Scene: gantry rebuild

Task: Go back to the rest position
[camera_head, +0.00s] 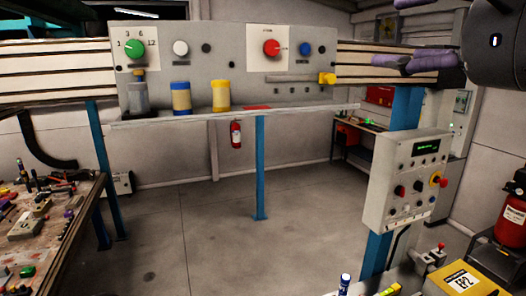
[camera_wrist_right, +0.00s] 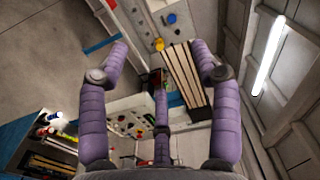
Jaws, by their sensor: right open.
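My right gripper (camera_head: 402,62) is at the upper right of the head view. Its dark wrist housing is cut off by the picture's edge, and its purple fingers point left in front of the striped beam. In the right wrist view the gripper (camera_wrist_right: 160,75) has its purple fingers spread wide with nothing between them. The grey control panel (camera_head: 222,55) on the gantry lies to the left of the fingers, and they look apart from it. My left gripper is not in either view.
A grey control box (camera_head: 405,185) on a blue post stands below the right gripper. A cluttered workbench (camera_head: 80,215) is at the left. A red extinguisher (camera_head: 236,134) hangs behind. The middle floor is clear.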

